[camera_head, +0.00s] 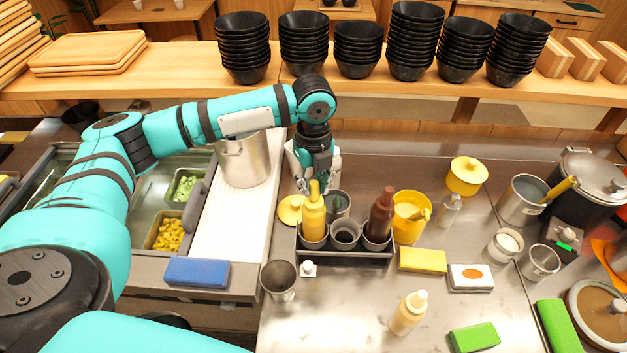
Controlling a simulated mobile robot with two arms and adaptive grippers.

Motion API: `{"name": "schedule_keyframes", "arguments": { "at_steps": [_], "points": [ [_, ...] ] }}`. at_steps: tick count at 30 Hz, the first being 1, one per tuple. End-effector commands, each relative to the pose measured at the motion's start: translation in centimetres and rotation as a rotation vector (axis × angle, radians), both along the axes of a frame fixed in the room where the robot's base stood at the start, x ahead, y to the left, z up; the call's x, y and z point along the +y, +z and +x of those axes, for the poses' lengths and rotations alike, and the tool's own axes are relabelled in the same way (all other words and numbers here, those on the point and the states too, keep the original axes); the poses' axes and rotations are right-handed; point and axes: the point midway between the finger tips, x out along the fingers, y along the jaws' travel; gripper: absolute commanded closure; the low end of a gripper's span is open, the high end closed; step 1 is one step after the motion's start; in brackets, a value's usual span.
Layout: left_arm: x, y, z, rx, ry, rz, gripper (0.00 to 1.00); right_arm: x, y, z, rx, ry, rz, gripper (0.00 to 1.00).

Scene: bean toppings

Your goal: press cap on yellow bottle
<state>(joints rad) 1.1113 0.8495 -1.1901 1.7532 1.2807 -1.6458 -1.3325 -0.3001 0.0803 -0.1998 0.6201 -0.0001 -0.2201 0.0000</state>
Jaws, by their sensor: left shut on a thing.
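The yellow bottle (313,222) stands upright in the left compartment of a dark rack (345,256). Its yellow pointed cap (314,189) is at the bottle's top. My left gripper (314,178) reaches down from behind, with its fingers at the cap, and is shut on it. The fingers partly hide behind the cap and bottle, so the exact contact and how firmly the cap sits cannot be seen. My right gripper is not in view.
A dark red bottle (381,214) stands in the rack's right compartment. A yellow container (408,217) is close on the right. A metal cup (279,280) and small white-topped item (308,269) stand in front. A pale yellow bottle (408,313) stands nearer. A steel pot (243,162) is behind left.

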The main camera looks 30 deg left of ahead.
Motion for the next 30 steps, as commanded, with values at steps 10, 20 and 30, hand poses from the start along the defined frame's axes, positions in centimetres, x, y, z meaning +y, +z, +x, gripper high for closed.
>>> {"name": "schedule_keyframes", "arguments": {
  "at_steps": [10,20,30],
  "points": [
    [0.03,-0.70,0.01,0.000,0.000,0.000,0.87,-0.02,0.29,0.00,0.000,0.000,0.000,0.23],
    [-0.01,-0.90,0.00,0.001,0.000,0.000,0.87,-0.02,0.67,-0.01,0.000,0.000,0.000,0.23],
    [0.00,-1.09,0.02,0.000,0.000,0.000,0.64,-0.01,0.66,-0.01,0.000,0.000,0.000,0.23]
  ]
}}
